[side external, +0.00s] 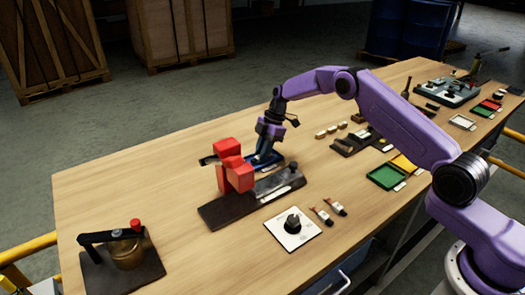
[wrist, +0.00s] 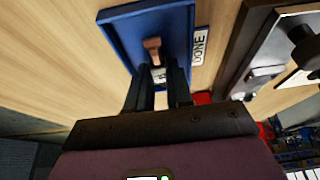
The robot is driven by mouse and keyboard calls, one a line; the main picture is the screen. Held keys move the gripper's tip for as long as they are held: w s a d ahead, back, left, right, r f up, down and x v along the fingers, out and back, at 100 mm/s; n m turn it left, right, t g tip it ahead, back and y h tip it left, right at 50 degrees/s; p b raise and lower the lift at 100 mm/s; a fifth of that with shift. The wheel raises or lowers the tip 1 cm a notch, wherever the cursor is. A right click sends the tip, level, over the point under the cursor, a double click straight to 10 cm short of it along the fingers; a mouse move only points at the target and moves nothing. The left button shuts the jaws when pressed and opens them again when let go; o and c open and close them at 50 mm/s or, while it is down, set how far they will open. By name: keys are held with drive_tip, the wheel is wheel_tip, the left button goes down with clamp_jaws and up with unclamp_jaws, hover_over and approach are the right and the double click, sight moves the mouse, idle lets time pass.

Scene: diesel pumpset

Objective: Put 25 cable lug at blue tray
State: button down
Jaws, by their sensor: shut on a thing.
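The blue tray (wrist: 117,15) lies on the wooden bench, with a white label reading "DONE" (wrist: 200,45) beside it. In the side view the tray (side external: 276,158) is partly hidden behind the red block and under my gripper (side external: 263,155). In the wrist view my gripper (wrist: 160,78) points into the tray area, shut on a copper-coloured cable lug (wrist: 152,47) with a white marked part between the fingers. The lug is over or inside the tray; I cannot tell whether it touches the tray floor.
A red clamp-like device (side external: 234,170) on a dark base stands close in front of the tray. A white plate with a black knob (side external: 292,223) and two small tubes (side external: 328,212) lie nearer. A green tray (side external: 386,177) is to the right. The bench's left part has free room.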

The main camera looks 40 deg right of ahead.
drive_tip(key=shift+f, duration=0.15)
drive_tip(key=c, duration=0.9)
unclamp_jaws()
drive_tip(key=shift+c, duration=0.2)
drive_tip(key=shift+r, duration=3.5)
